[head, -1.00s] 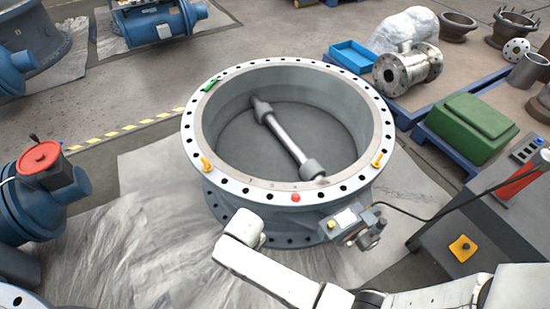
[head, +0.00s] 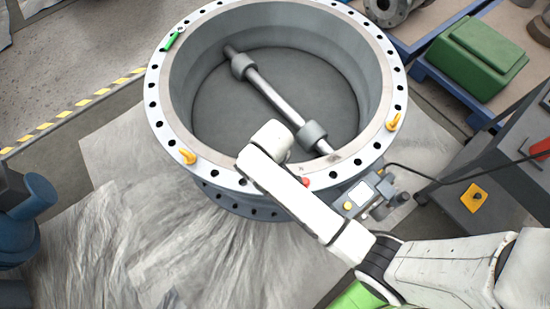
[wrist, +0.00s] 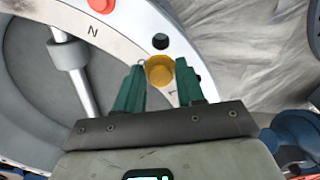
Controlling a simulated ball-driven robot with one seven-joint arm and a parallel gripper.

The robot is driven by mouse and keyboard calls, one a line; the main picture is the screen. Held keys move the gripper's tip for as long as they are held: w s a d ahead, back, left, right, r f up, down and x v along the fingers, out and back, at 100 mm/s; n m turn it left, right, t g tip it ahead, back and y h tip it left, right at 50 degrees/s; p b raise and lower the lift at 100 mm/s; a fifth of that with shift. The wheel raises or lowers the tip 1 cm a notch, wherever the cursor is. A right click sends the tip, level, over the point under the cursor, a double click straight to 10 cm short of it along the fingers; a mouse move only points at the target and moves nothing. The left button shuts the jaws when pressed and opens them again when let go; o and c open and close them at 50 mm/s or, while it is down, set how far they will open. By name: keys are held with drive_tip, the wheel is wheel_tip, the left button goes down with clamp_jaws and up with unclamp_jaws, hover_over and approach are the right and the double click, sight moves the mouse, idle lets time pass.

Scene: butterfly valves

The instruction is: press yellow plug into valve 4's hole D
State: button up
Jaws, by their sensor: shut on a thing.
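The large round valve body (head: 152,120) stands upright with its pale drilled flange facing up. In the wrist view, the flange (wrist: 125,42) carries a letter N, an open dark hole (wrist: 160,41) and a red plug (wrist: 102,4). The yellow plug (wrist: 159,70) is between the green fingertips of my gripper (wrist: 160,82), which is shut on it. It sits over the flange, just below the open hole in the picture. I cannot tell whether it touches the flange or which hole is D. In the head view my arm hides my gripper and the held plug.
On the flange, a green piece (head: 173,40), two orange-yellow pieces (head: 187,156) (head: 393,121) and the red plug (head: 305,181) stand out. A shaft (head: 270,92) crosses the bore. A grey actuator box (head: 361,194) with a cable is at lower right. Crumpled sheeting lies around the valve.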

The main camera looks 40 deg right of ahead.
wheel_tip(320, 180, down, 6)
drive_tip(key=b, duration=0.6)
drive_tip(key=shift+s+r, duration=0.1)
drive_tip(key=shift+r, duration=0.05)
drive_tip(key=shift+s+p, duration=0.1)
drive_tip(key=shift+p, duration=0.65)
idle(1.0)
drive_tip(key=shift+f, duration=1)
idle(1.5)
drive_tip(key=shift+f, duration=0.25)
drive_tip(key=o, duration=1.1)
drive_tip(key=shift+o, duration=0.4)
drive_tip(key=o, duration=0.4)
